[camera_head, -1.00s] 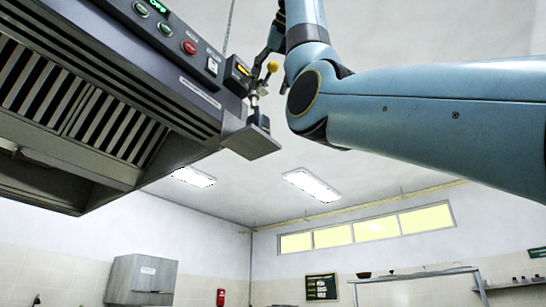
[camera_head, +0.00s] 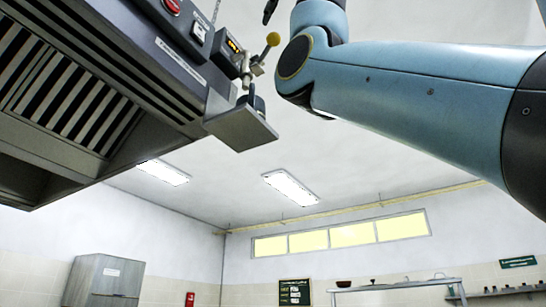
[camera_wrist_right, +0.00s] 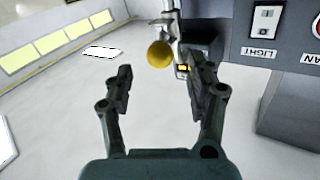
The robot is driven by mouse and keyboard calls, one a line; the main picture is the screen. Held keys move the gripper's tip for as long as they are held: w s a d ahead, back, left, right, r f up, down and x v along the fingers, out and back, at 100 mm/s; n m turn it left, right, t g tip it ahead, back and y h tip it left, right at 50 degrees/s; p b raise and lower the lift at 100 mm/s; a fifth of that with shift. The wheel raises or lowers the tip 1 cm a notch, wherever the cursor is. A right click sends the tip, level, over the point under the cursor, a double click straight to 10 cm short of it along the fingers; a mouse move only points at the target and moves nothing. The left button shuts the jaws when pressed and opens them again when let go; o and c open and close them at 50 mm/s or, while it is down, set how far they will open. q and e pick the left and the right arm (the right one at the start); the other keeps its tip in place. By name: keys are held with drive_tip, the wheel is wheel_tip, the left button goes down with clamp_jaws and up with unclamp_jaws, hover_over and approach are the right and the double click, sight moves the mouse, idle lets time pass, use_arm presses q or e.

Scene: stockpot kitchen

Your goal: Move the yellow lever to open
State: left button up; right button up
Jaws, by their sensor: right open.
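The lever's yellow ball knob (camera_head: 273,39) stands on a short metal stem at the right end of the hood's control panel, tilted up and to the right. In the right wrist view the yellow knob (camera_wrist_right: 160,54) shows beyond the fingertips, between their lines. My right gripper (camera_wrist_right: 165,72) is open and empty, with the knob ahead of it and no contact visible. In the head view only a dark part of that gripper shows at the top edge, above the knob. My left gripper is not in view.
The dark range hood (camera_head: 110,80) fills the upper left, with a flat plate (camera_head: 240,125) jutting below the lever. A panel with a light switch (camera_wrist_right: 265,20) lies right of the right gripper in the wrist view.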

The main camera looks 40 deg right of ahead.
sight(277, 34)
drive_tip(key=w+p, duration=0.1)
drive_tip(key=w, duration=0.1)
drive_tip(key=w+d+p, duration=0.1)
drive_tip(key=w, duration=0.2)
drive_tip(key=shift+w+d, duration=0.1)
drive_tip(key=shift+w, duration=0.15)
drive_tip(key=c, duration=1)
clamp_jaws()
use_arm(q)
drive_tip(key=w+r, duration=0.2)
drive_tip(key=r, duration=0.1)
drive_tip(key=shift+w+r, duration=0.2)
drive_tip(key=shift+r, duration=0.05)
use_arm(e)
drive_tip(key=shift+w, duration=0.1)
